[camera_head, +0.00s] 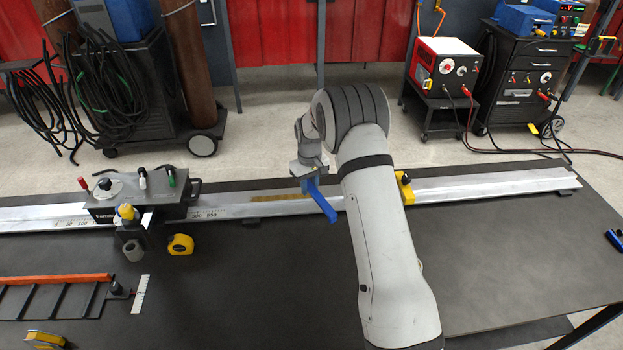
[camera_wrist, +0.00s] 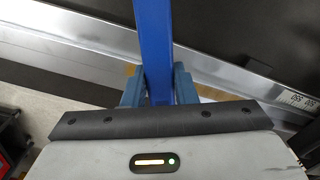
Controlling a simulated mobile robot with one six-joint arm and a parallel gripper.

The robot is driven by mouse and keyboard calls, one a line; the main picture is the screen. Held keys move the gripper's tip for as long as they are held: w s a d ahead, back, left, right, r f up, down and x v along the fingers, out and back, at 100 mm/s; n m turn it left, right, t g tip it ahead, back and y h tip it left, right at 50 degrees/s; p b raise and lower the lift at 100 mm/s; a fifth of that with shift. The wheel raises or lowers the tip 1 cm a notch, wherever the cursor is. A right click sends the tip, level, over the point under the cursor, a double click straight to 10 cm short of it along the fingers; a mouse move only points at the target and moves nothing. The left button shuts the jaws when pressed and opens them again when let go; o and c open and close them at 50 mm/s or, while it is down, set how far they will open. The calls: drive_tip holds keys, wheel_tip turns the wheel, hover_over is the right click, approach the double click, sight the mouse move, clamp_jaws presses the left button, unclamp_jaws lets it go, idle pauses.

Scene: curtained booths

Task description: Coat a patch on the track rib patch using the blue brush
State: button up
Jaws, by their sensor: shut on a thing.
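My gripper (camera_head: 311,184) is shut on the blue brush (camera_head: 322,203) and holds it over the metal track (camera_head: 437,189). The brush's handle slants down to the right in the head view. In the wrist view the brush (camera_wrist: 153,45) runs up between the two blue fingers (camera_wrist: 158,88). Its bristles cannot be made out. A yellow-brown patch (camera_head: 275,196) lies along the track rib, just left of the brush in the head view. A little of that colour also shows beside the brush in the wrist view. I cannot tell whether the brush touches the track.
A carriage (camera_head: 137,194) with knobs sits on the track at left. A yellow tape measure (camera_head: 180,244) lies in front of it, and a yellow clamp (camera_head: 405,188) stands right of my arm. The dark table (camera_head: 500,240) is mostly clear at right.

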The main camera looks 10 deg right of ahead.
wheel_tip(320, 180, up, 2)
idle(0.7)
